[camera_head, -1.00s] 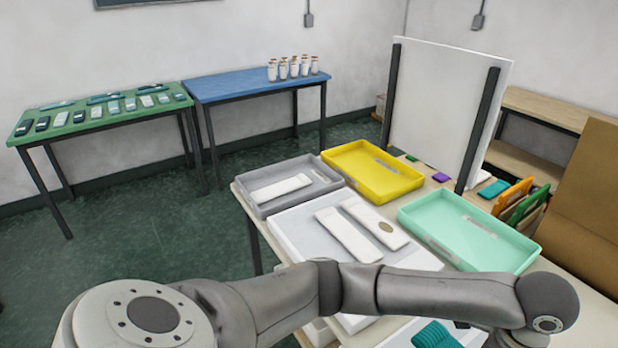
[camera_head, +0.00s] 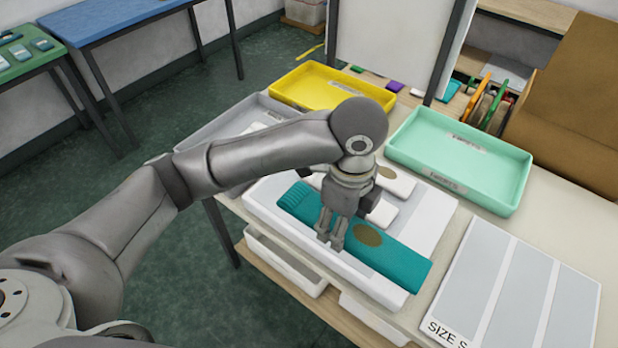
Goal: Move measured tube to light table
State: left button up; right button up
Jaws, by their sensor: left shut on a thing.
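A teal knitted tube (camera_head: 398,262) with an oval tan patch lies across the white light table (camera_head: 438,221), slanting from upper left to lower right. My left gripper (camera_head: 331,240) points down over the tube's middle and is shut on it. Two white flat pieces (camera_head: 397,183) lie behind the tube on the same light table, partly hidden by my arm and gripper. My right gripper is not in view.
An empty mint tray (camera_head: 461,150) stands at the right and an empty yellow tray (camera_head: 332,88) behind. A grey tray (camera_head: 213,127) is partly hidden by my arm. A sheet marked "SIZE S" (camera_head: 516,290) lies front right.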

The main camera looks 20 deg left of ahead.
pick_arm(q)
jog(key=shift+w+a, duration=0.15)
jog(key=shift+a, duration=0.2)
jog(key=w+a+f+p, duration=0.1)
jog(key=w+a+f, duration=0.3)
jog(key=w+a+f+p, duration=0.1)
jog(key=w+a+f, duration=0.3)
jog(key=w, duration=0.1)
jog(key=shift+a+f, duration=0.1)
jog(key=shift+w+a+f, duration=0.2)
jog(key=shift+w+f, duration=0.05)
jog(key=shift+f, duration=0.25)
jog(key=f, duration=0.1)
jog(key=f+p, duration=0.2)
jog(key=shift+w+a, duration=0.1)
jog(key=shift+a, duration=0.15)
jog(key=shift+f, duration=0.25)
jog(key=shift+d+f, duration=0.1)
jog(key=shift+f, duration=0.1)
jog(key=o, duration=0.8)
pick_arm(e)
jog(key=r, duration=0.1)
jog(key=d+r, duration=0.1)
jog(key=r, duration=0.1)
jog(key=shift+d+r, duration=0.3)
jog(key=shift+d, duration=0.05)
